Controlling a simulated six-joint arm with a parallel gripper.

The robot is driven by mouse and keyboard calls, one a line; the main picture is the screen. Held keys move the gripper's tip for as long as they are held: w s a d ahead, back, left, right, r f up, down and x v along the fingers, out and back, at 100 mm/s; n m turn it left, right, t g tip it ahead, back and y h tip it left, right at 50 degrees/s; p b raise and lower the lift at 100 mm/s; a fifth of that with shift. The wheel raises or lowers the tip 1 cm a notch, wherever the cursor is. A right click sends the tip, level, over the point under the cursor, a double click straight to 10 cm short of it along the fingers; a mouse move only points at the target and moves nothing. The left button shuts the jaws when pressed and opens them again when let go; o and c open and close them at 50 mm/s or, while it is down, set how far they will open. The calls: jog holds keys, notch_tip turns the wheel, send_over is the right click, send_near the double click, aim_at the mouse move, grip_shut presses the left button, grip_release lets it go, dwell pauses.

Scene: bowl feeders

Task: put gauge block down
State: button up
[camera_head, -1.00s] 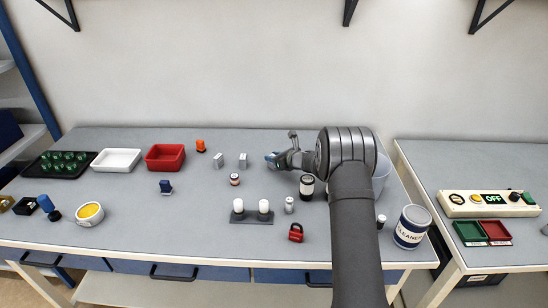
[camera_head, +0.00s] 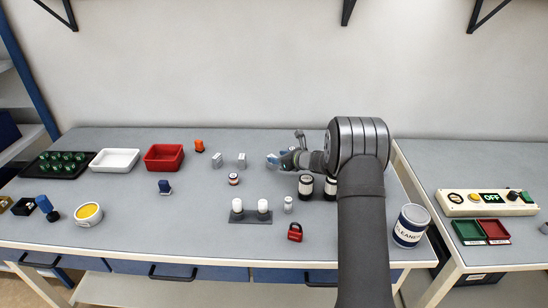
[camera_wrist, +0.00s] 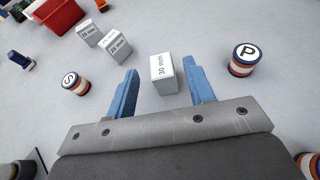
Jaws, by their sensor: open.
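A light grey gauge block marked 30 mm (camera_wrist: 164,74) stands upright on the table in the wrist view. It is between the tips of the two blue fingers of my gripper (camera_wrist: 162,85), with a gap on each side. The gripper is open and holds nothing. In the head view my gripper (camera_head: 278,160) is low over the back middle of the table, and I cannot clearly make out the block beside it. Two more gauge blocks, one marked 25 mm (camera_wrist: 117,47) and another (camera_wrist: 89,33), stand to the left; they also show in the head view (camera_head: 242,160) (camera_head: 217,160).
A canister marked P (camera_wrist: 244,59) stands close right of the fingers, and one marked S (camera_wrist: 75,82) to the left. The red bin (camera_head: 164,157), white tray (camera_head: 115,160) and black rack (camera_head: 37,167) lie further left. Dark jars (camera_head: 306,186) stand in front of my gripper.

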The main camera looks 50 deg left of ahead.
aim_at(273, 156)
jog(key=shift+v, duration=1.75)
jog(key=x, duration=0.7)
jog(key=shift+a+f, duration=0.15)
jog(key=shift+a, duration=0.1)
notch_tip(273, 156, up, 4)
jog(key=shift+w+d+r, duration=0.1)
jog(key=shift+d+r, duration=0.05)
jog(key=shift+r, duration=0.1)
jog(key=shift+w+d+r, duration=0.2)
jog(key=shift+d, duration=0.2)
jog(key=shift+s+a+f, duration=0.1)
